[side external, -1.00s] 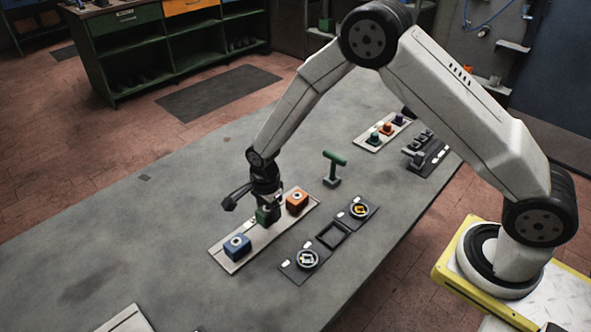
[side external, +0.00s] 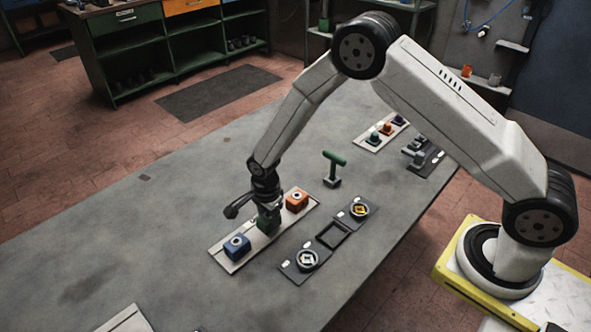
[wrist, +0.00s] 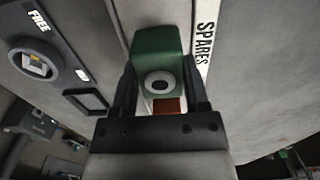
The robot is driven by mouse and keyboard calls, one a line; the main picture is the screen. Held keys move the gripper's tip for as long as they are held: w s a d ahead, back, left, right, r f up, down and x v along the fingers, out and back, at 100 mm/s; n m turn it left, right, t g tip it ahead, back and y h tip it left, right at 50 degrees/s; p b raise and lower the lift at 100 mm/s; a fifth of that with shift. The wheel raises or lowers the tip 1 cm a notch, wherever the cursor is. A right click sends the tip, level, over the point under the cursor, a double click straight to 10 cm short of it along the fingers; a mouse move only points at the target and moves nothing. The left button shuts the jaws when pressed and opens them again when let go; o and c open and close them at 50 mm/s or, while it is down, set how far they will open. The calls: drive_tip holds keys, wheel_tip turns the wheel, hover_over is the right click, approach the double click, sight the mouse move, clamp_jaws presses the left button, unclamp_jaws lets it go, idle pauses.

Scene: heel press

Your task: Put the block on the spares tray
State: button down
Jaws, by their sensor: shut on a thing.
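The green block (wrist: 158,48), with a round pale ring and dark centre on its face, is between the fingers of my gripper (wrist: 160,88) in the wrist view. My gripper (side external: 267,208) is shut on it. In the side view the green block (side external: 268,222) is mostly hidden by the fingers. It is at the middle of the pale spares tray (side external: 229,258), between a blue block (side external: 237,247) and an orange block (side external: 297,200). The SPARES label (wrist: 205,42) shows beside the block in the wrist view. I cannot tell whether the block touches the tray.
A dark fixture strip (side external: 297,272) with two round sockets and a square frame (side external: 332,235) lies right of the tray. A green T-handle (side external: 334,160) stands behind. A tray of coloured knobs (side external: 371,143) is farther back. The table's left side is mostly clear.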

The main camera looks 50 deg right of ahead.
drive_tip(key=shift+f, duration=0.35)
idle(0.5)
unclamp_jaws()
drive_tip(key=shift+r, duration=0.15)
drive_tip(key=shift+r, duration=3.75)
drive_tip(key=shift+r, duration=0.1)
